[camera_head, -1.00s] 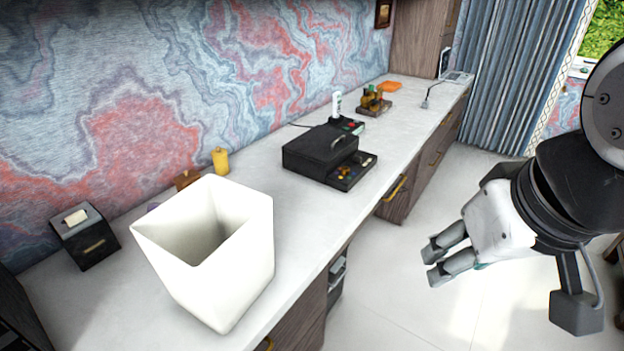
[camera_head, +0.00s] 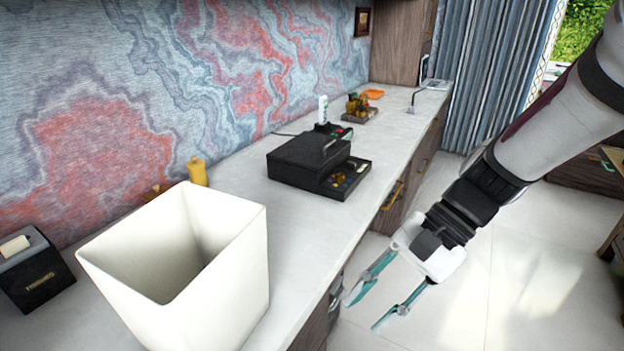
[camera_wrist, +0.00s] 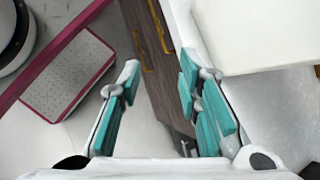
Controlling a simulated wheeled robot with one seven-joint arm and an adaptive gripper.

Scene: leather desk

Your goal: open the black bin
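A black box (camera_head: 308,162) with a handle on its lid stands on the white counter and looks like the black bin. Its lid looks shut. A shallow black tray (camera_head: 347,178) with small coloured items sticks out at its right side. My gripper (camera_head: 360,314) is in front of the counter, over the floor, well apart from the box and lower in the picture. Its teal-padded fingers are spread and empty. They also show apart in the wrist view (camera_wrist: 160,80), where the black box is not seen.
A large white open container (camera_head: 225,290) stands on the counter at the near left. A yellow bottle (camera_head: 197,172) stands near the wall. Brown bottles (camera_head: 358,105) stand farther back. The counter (camera_head: 405,125) has free room beyond the box.

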